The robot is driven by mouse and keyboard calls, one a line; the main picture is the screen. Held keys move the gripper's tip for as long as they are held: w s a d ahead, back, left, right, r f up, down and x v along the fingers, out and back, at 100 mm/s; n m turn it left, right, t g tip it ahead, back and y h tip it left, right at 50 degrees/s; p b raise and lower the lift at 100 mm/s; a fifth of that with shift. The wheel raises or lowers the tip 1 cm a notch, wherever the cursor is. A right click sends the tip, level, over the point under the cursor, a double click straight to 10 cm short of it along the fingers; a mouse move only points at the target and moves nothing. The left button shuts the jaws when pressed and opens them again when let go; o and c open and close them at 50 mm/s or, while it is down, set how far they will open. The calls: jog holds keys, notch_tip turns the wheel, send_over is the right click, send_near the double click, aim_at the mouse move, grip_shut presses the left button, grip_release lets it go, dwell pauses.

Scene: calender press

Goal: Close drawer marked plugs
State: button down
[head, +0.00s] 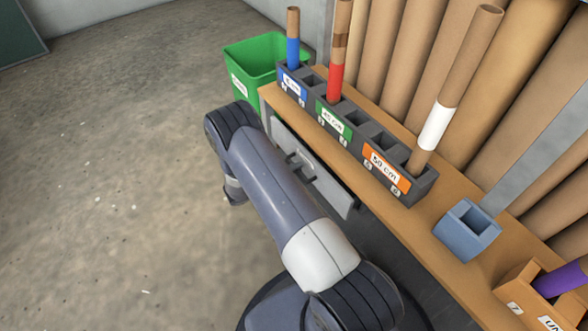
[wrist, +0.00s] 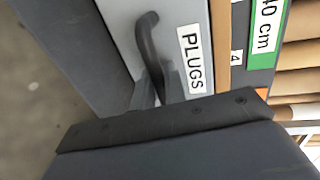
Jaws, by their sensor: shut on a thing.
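The drawer marked PLUGS (wrist: 182,14) shows in the wrist view as a light grey front with a white label (wrist: 194,62). Its dark curved handle (wrist: 147,40) stands out from the front, left of the label. My gripper (wrist: 157,88) is shut on the handle; its body covers the handle's lower end. In the head view a grey drawer front with a dark handle (head: 299,166) shows under the bench top, but I cannot read a label there. How far the drawer stands out is not clear.
The wooden bench (head: 400,215) carries a dark rack (head: 362,134) holding several tubes, a blue-grey block (head: 466,231) and a wooden box (head: 512,292). A green bin (head: 256,62) stands past the bench's far end. The floor at left is clear.

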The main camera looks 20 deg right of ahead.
aim_at(304, 163)
jog(key=shift+r+x, duration=0.2)
jog(key=shift+x, duration=0.8)
jog(key=shift+r+x, duration=0.2)
jog(key=shift+x, duration=0.75)
jog(key=shift+w, duration=0.1)
jog(key=c, duration=1.5)
grip_release()
jog(key=shift+d, duration=0.2)
jog(key=shift+c, duration=0.2)
jog(key=shift+a, duration=0.1)
jog(key=p+v, duration=0.2)
jog(key=v, duration=0.8)
jog(key=shift+a, duration=0.3)
jog(key=shift+d+r, duration=0.1)
